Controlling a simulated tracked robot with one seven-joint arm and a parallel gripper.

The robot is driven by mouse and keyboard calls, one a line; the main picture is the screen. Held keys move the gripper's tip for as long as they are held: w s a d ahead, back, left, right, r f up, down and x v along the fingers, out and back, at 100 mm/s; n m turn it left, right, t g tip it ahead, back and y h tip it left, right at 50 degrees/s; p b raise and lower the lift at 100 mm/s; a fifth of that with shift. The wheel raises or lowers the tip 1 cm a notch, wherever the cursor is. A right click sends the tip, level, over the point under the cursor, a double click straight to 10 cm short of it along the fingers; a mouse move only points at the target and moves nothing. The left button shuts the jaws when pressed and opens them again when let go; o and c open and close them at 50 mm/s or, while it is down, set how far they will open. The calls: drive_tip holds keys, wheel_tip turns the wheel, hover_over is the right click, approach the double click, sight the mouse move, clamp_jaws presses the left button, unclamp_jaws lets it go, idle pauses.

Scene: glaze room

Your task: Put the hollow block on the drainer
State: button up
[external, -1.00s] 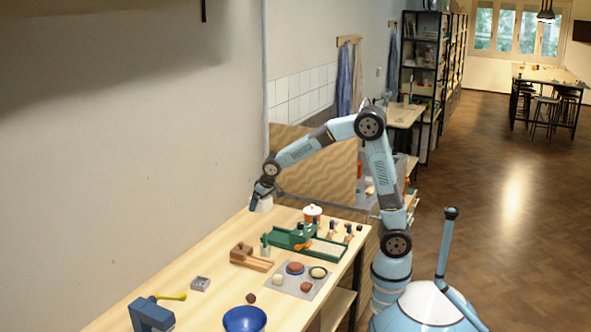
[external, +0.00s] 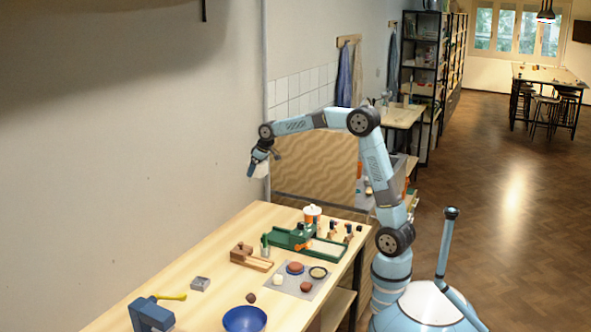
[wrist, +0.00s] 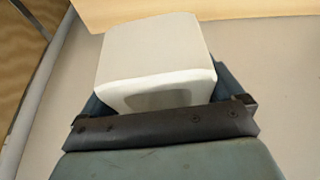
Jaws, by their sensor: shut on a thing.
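My gripper (external: 256,171) is shut on the white hollow block (external: 263,171) and holds it well above the far left part of the table. In the wrist view the block (wrist: 152,52) sits between the fingers, with a recess in its near face. The fingers are partly hidden behind the block and the dark gripper bar. A green rack with a pale ribbed bed (external: 327,249), which looks like the drainer, lies on the table, lower and to the right of my gripper.
A wooden block tool (external: 248,257), a grey mat (external: 305,292) with small dishes, a grey box (external: 200,284) and a blue bowl (external: 245,319) lie nearer.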

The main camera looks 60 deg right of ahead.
drive_tip(key=w+d+r, duration=0.2)
drive_tip(key=d+r, duration=0.3)
drive_tip(key=d, duration=0.4)
drive_tip(key=w+d+r, duration=0.1)
drive_tip(key=d+r, duration=0.5)
drive_tip(key=d, duration=0.2)
drive_tip(key=s+d+r, duration=0.2)
drive_tip(key=d+r, duration=0.4)
drive_tip(key=d, duration=0.4)
drive_tip(key=s+d+r, duration=0.3)
drive_tip(key=d+r, duration=0.4)
drive_tip(key=d, duration=0.2)
drive_tip(key=shift+d+n, duration=0.35)
drive_tip(key=shift+n, duration=0.05)
drive_tip(key=shift+s+d, duration=0.2)
drive_tip(key=shift+d, duration=0.15)
